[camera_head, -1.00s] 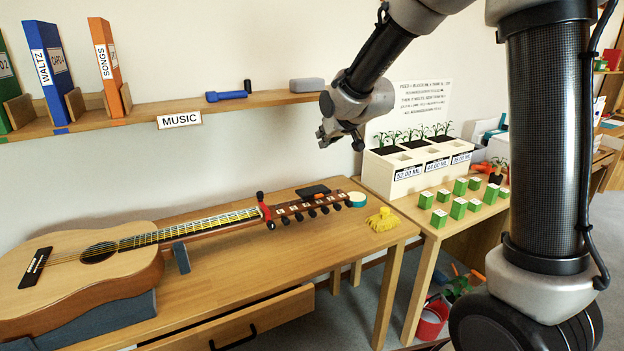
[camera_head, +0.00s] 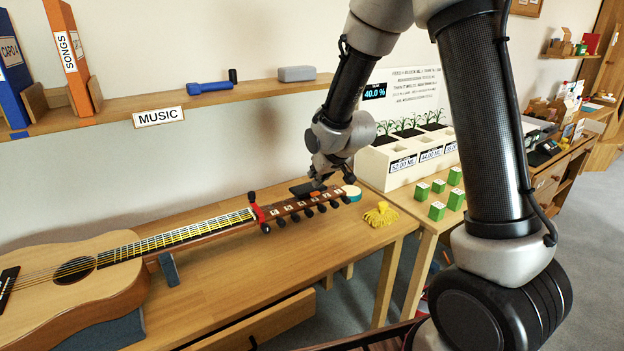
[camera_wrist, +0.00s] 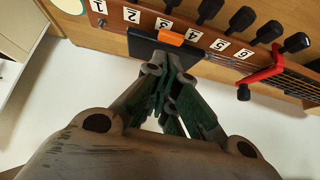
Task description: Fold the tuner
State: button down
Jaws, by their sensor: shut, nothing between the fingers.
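The tuner (camera_head: 303,189) is a flat black piece at the guitar's headstock (camera_head: 290,208). In the wrist view the tuner (camera_wrist: 148,46) lies beside the headstock, with an orange part (camera_wrist: 171,38) at its edge, over the numbered strip. My gripper (camera_head: 319,183) is shut and empty, right above the tuner in the head view. In the wrist view my gripper's fingers (camera_wrist: 160,72) come together just short of the tuner's black edge and partly overlap it. I cannot tell whether they touch it. The guitar (camera_head: 80,268) lies face up on the table.
A neck support (camera_head: 169,269) stands under the neck. A red capo-like clip (camera_head: 258,212) sits at the nut. A yellow tasselled item (camera_head: 381,214) and a round teal-sided item (camera_head: 351,192) lie to the right. The shelf (camera_head: 200,100) hangs above. The front of the table (camera_head: 310,255) is clear.

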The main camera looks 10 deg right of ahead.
aim_at(314, 191)
jog(key=shift+f, duration=0.9)
jog(key=shift+s+d+f, duration=0.1)
jog(key=shift+s+f, duration=0.1)
jog(key=shift+f, duration=0.25)
jog(key=shift+s+f, duration=0.2)
jog(key=shift+f, duration=0.25)
jog(key=shift+r, duration=0.1)
